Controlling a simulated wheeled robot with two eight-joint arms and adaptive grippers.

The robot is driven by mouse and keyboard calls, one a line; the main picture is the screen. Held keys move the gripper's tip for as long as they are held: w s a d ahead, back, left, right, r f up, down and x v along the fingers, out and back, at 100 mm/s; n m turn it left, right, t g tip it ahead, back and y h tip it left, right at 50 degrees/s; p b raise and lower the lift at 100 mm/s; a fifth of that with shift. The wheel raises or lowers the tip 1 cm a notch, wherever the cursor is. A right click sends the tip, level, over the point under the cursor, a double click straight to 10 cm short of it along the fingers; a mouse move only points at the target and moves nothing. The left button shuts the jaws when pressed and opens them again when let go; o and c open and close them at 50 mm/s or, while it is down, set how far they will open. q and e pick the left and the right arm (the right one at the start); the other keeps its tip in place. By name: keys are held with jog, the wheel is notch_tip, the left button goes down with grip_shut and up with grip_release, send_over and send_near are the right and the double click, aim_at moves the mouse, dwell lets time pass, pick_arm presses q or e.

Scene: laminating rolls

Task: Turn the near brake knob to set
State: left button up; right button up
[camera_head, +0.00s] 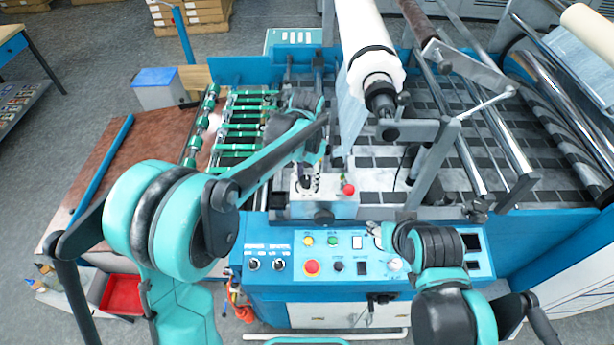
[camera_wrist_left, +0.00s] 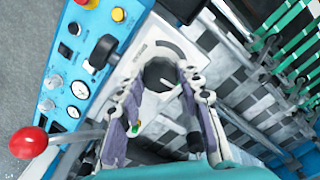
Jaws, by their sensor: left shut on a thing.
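The near brake knob (camera_wrist_left: 160,72) is a dark round knob on a light plate with small lettering, in the upper middle of the left wrist view. My left gripper (camera_wrist_left: 161,86) is shut on it, with one finger on each side. In the head view my left gripper (camera_head: 308,186) points down at the pale brake box (camera_head: 323,210) behind the control panel. The gripper and arm hide the knob there, and I cannot read its setting. My right gripper (camera_head: 377,232) is low over the control panel, mostly hidden behind its own wrist.
A lever with a red ball (camera_head: 348,189) stands close to the right of my left gripper. The blue control panel (camera_head: 345,241) with buttons and dials lies in front. A white film roll (camera_head: 366,45) and metal rollers (camera_head: 485,125) stand behind and to the right.

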aim_at(307, 180)
pick_arm(q)
jog(key=o, duration=1.2)
jog(key=shift+c, duration=0.2)
jog(key=shift+r, duration=0.1)
notch_tip(307, 180, up, 12)
jog(key=s+a+f+n+t+b, duration=0.3)
jog(key=s+a+f+b, duration=0.5)
jog(key=f, duration=0.3)
jog(key=s+a+f+n+t+b, duration=0.4)
jog(key=s+a+f+n+b, duration=0.1)
jog(key=s+a+f+b, duration=0.4)
notch_tip(307, 180, down, 3)
jog(key=shift+s+a+r, duration=0.15)
jog(key=shift+s+a, duration=0.2)
jog(key=shift+s, duration=0.85)
